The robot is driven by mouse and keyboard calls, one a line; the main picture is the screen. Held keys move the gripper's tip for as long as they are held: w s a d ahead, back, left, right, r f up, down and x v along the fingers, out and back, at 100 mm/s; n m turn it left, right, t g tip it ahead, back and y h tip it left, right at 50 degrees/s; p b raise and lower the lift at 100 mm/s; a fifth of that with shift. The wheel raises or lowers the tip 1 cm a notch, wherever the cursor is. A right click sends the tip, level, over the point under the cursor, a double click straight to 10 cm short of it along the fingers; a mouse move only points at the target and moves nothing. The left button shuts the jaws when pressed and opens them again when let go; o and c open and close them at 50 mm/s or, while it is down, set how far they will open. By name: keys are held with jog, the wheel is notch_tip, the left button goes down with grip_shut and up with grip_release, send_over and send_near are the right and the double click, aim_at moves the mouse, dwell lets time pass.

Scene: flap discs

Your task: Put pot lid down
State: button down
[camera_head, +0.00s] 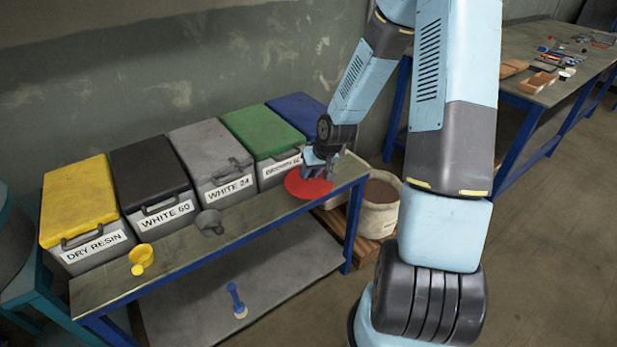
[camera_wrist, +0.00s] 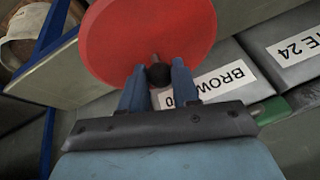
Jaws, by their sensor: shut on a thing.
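The pot lid (camera_head: 306,186) is a red disc at the right end of the bench, in front of the green-lidded bin. In the wrist view the red lid (camera_wrist: 150,30) fills the top middle, with a dark round knob at its near face. My gripper (camera_head: 318,166) is above the lid. In the wrist view its two blue fingers (camera_wrist: 159,78) are shut on the lid's knob. I cannot tell whether the lid touches the bench top or hangs just above it.
Labelled bins with yellow, black (camera_head: 150,170), grey, green (camera_head: 262,130) and blue lids line the bench's back. A grey scoop (camera_head: 209,221) and yellow cup (camera_head: 141,256) lie on the bench (camera_head: 185,248). A sack-like bucket (camera_head: 378,205) stands beyond its right end.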

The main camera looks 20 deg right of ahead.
notch_tip(320, 180, down, 2)
jog(key=shift+s+d+f, duration=0.1)
jog(key=shift+f, duration=0.05)
jog(key=shift+a+f, duration=0.15)
jog(key=shift+a, duration=0.1)
jog(key=c, duration=0.8)
grip_release()
jog(key=shift+v, duration=6.1)
